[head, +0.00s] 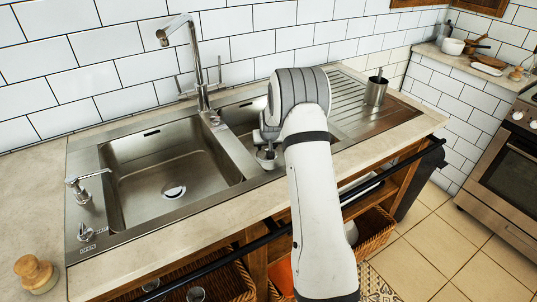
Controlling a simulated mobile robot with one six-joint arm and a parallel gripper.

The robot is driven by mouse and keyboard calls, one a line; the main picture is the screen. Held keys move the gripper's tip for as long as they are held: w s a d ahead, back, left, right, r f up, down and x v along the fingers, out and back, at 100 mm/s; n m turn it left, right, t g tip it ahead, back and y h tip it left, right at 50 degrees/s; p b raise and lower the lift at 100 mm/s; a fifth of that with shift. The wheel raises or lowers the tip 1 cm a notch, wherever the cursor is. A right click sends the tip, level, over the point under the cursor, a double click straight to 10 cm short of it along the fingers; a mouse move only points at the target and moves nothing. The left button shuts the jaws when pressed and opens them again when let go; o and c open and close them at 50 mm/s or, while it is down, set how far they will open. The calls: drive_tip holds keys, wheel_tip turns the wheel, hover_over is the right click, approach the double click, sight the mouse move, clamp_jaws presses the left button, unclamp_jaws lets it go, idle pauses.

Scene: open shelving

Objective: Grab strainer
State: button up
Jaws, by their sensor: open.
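My gripper (267,142) reaches down over the small middle basin (238,112) of the steel sink. It is open, and my own wrist and forearm hide much of it. A round metal piece (266,155) shows just below the fingers; I cannot tell whether it is a strainer or the basin's drain, or whether the fingers touch it. A round drain fitting (173,190) sits in the floor of the large left basin, well left of my gripper. I cannot make out any other strainer.
The tall faucet (194,60) stands behind the basins. A dark rail (390,175) runs along the counter front. A wooden brush (37,274) lies at the lower left.

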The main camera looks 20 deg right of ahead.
drive_tip(key=shift+x, duration=1.3)
drive_tip(key=shift+c, duration=0.4)
drive_tip(key=shift+r, duration=0.1)
clamp_jaws()
